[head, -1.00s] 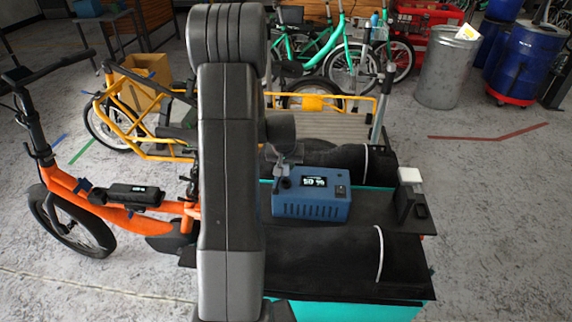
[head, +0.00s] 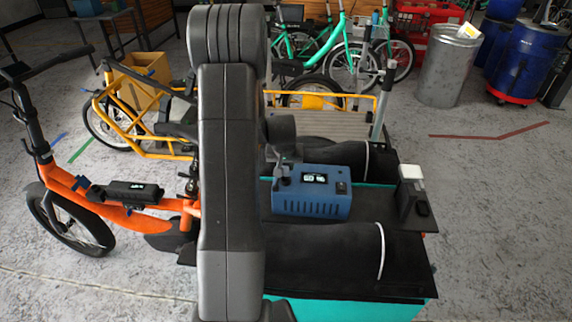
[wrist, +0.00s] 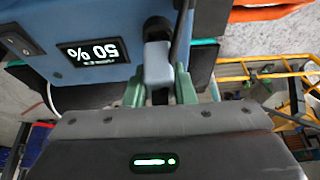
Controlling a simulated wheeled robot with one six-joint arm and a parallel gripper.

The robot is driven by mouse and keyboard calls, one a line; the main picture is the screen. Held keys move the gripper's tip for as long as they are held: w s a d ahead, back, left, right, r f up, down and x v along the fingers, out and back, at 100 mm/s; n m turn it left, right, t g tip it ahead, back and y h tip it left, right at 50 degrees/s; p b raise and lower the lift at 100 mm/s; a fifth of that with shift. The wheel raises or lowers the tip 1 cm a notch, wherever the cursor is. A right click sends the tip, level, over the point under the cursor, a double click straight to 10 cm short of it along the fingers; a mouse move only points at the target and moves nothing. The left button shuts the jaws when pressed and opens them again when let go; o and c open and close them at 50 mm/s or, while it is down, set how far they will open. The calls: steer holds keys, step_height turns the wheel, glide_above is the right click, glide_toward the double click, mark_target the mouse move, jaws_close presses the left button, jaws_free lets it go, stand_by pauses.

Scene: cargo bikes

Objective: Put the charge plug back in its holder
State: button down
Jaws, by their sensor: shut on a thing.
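The grey charge plug (wrist: 158,66) is between the green fingers of my gripper (wrist: 160,92) in the wrist view, and the fingers are shut on it. A black round part (wrist: 157,28), possibly the holder, is at the plug's far end on the blue charger box (wrist: 95,22). I cannot tell whether the plug touches it or is seated. A dark cable runs beside the plug. In the head view my gripper (head: 287,163) is just above the left end of the charger box (head: 325,203); my arm hides part of this area.
The charger box stands on a black deck (head: 385,209) of a teal cargo bike. A black stand with a white top (head: 411,182) is to its right. The orange bike (head: 125,214) is at left, and the yellow cargo bike (head: 130,125) is behind. Floor at right is open.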

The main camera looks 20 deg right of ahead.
steer(key=shift+f+b, duration=0.75)
steer(key=shift+f, duration=0.2)
steer(key=c, duration=1.1)
jaws_free()
steer(key=v, duration=1.4)
steer(key=shift+w, duration=0.1)
steer(key=shift+f, duration=0.1)
steer(key=x, duration=1.3)
steer(key=shift+w+d+f, duration=0.1)
steer(key=shift+f, duration=0.25)
steer(key=shift+r, duration=0.1)
steer(key=shift+r, duration=0.15)
